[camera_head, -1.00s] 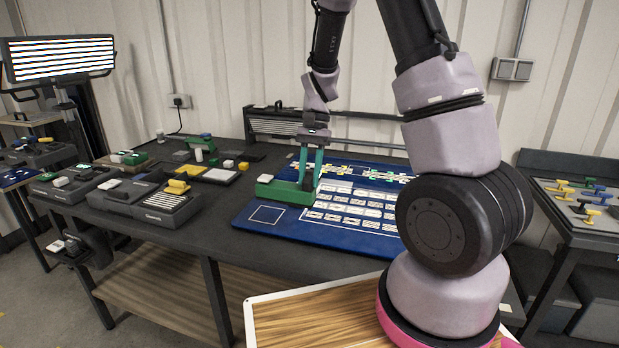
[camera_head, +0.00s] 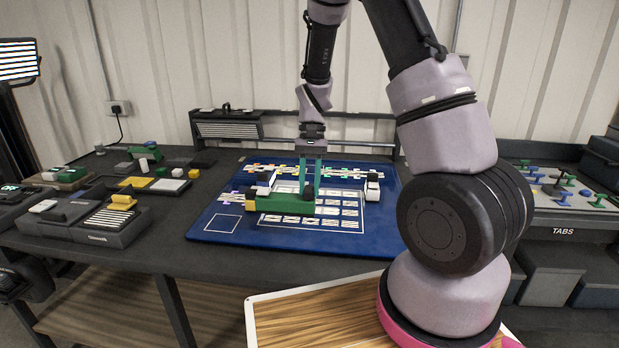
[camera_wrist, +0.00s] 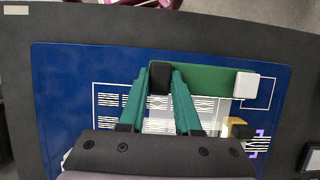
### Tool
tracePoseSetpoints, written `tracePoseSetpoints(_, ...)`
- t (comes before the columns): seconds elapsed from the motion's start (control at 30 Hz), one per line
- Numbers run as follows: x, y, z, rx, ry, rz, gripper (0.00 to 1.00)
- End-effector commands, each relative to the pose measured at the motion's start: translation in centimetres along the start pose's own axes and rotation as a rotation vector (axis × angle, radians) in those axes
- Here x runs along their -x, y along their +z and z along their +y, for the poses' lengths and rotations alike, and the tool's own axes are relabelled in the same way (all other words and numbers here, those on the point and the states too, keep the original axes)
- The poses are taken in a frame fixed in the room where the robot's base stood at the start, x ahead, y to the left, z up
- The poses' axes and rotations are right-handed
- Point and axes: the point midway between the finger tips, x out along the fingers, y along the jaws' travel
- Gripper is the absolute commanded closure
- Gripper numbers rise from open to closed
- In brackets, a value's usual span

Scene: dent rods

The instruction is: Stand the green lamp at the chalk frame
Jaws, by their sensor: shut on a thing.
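The green lamp (camera_head: 285,204) is a long green bar lying level over the blue mat. In the wrist view the green bar (camera_wrist: 210,80) has a black knob at its left end and a white cube at its right end. My gripper (camera_wrist: 163,75) is shut on the black knob end. In the head view my gripper (camera_head: 308,192) is at the bar's right end. I cannot tell whether the bar touches the mat. The chalk frame (camera_head: 222,224) is a small white square outline left of the bar; the bar's white-cube end partly covers it in the wrist view (camera_wrist: 262,104).
The blue mat (camera_head: 330,245) carries printed white rectangles. A yellow and black piece (camera_wrist: 238,128) lies beside the bar. A white block with a dark top (camera_head: 372,188) stands at the mat's right. Grey trays (camera_head: 100,225) stand left of the mat. The mat's front strip is bare.

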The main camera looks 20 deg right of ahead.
Motion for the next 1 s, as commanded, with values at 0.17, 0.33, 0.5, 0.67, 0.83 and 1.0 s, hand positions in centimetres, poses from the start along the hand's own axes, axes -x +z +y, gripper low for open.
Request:
tracePoseSetpoints(0.17, -1.7, -0.7, 0.0, 0.000, 0.001, -0.001, 1.00)
tracePoseSetpoints(0.33, -3.3, -1.3, 0.0, -0.001, 0.000, -0.001, 1.00)
tracePoseSetpoints(0.5, -4.8, -1.9, 0.1, -0.001, 0.000, -0.001, 1.00)
tracePoseSetpoints(0.67, -5.9, -2.5, 0.0, 0.000, 0.000, 0.000, 1.00)
tracePoseSetpoints(0.83, -6.6, -2.7, 0.0, -0.001, 0.000, 0.000, 1.00)
tracePoseSetpoints(1.0, -6.8, -2.8, 0.0, 0.000, -0.001, 0.001, 1.00)
